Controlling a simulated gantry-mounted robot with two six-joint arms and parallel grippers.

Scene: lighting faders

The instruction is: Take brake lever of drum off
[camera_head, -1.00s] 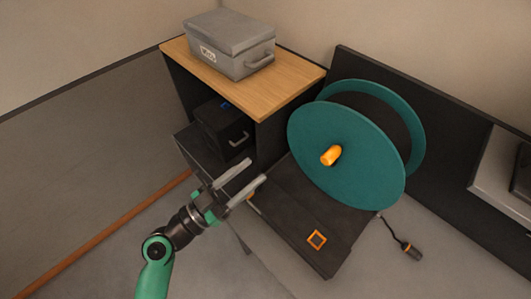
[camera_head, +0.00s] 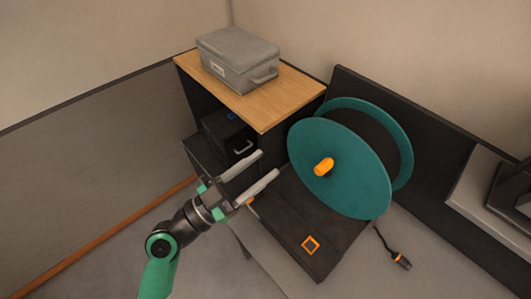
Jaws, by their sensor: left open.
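The teal cable drum (camera_head: 345,185) stands upright on a dark base (camera_head: 310,222). An orange knob-like part (camera_head: 324,166) sticks out from the middle of its near face; I cannot tell whether it is the brake lever. A small orange piece (camera_head: 250,202) shows at the base's left edge, close to my fingers. My left gripper (camera_head: 259,165) is open and empty, to the left of the drum, with its two fingers pointing up and right. My right gripper is not in view.
A grey lidded box (camera_head: 237,58) sits on a wooden-topped cabinet (camera_head: 262,108) behind the gripper. A black case (camera_head: 228,132) is on its shelf. An orange square outline (camera_head: 310,245) marks the base. A cable with a dark plug (camera_head: 402,262) lies at right.

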